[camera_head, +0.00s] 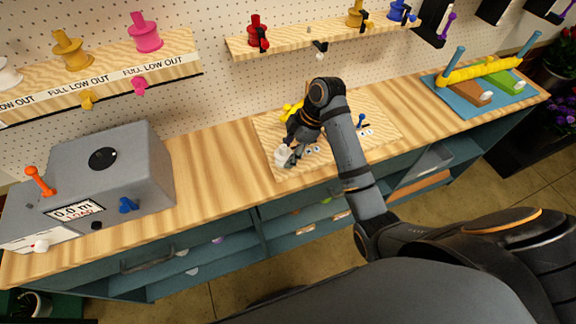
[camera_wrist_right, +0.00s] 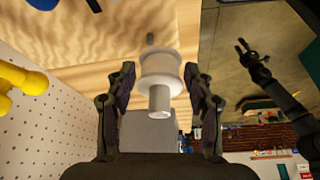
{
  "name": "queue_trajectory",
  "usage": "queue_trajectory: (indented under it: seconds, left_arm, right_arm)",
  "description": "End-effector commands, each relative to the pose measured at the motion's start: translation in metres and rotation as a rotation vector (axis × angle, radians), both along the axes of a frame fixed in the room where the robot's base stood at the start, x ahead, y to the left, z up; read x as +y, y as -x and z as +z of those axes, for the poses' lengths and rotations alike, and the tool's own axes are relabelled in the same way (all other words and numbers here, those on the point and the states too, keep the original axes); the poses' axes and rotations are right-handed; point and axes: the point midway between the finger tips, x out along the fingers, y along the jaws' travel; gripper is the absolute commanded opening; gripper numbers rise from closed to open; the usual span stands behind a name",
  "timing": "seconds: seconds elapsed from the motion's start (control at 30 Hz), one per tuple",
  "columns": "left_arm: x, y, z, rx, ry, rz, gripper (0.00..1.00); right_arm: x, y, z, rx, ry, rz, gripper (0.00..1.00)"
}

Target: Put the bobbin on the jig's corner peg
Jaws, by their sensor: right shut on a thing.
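A white bobbin (camera_head: 283,155) is held by my right gripper (camera_head: 289,147) over the front left part of the jig, a light wooden board (camera_head: 291,174). In the right wrist view the bobbin (camera_wrist_right: 160,70) sits between the two fingers of the right gripper (camera_wrist_right: 159,88), its core end facing the camera. Just past the bobbin a short grey peg (camera_wrist_right: 150,39) shows; the bobbin appears apart from it. A blue peg (camera_head: 360,121) stands on the right of the jig. My left gripper (camera_wrist_right: 246,50) is small and dark in the right wrist view; its jaws are unclear.
A grey machine box (camera_head: 95,175) with an orange lever stands left on the bench. A blue mat (camera_head: 460,98) with a yellow roller lies right. Shelves (camera_head: 240,48) with coloured spools run along the pegboard behind. The bench (camera_head: 215,165) between box and jig is clear.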

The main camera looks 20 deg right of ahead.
Motion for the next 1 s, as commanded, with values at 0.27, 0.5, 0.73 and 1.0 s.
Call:
queue_trajectory:
  seconds: [0.27, 0.5, 0.73, 1.0]
  left_arm:
    - [0.0, 0.016, 0.005, 0.023, 0.0, 0.001, 0.4]
    - [0.0, 0.02, 0.023, 0.03, 0.0, 0.001, 0.4]
    - [0.0, 0.016, 0.021, 0.025, 0.0, 0.001, 0.4]
    - [0.0, 0.015, 0.021, 0.022, 0.0, 0.001, 0.4]
  right_arm:
    - [-0.002, -0.013, -0.011, -0.001, -0.001, 0.0, 0.22]
    - [-0.003, -0.016, -0.042, 0.002, 0.0, 0.0, 0.22]
    - [-0.003, -0.016, -0.048, -0.003, 0.0, 0.001, 0.22]
    - [-0.003, -0.016, -0.05, -0.001, 0.0, 0.001, 0.72]
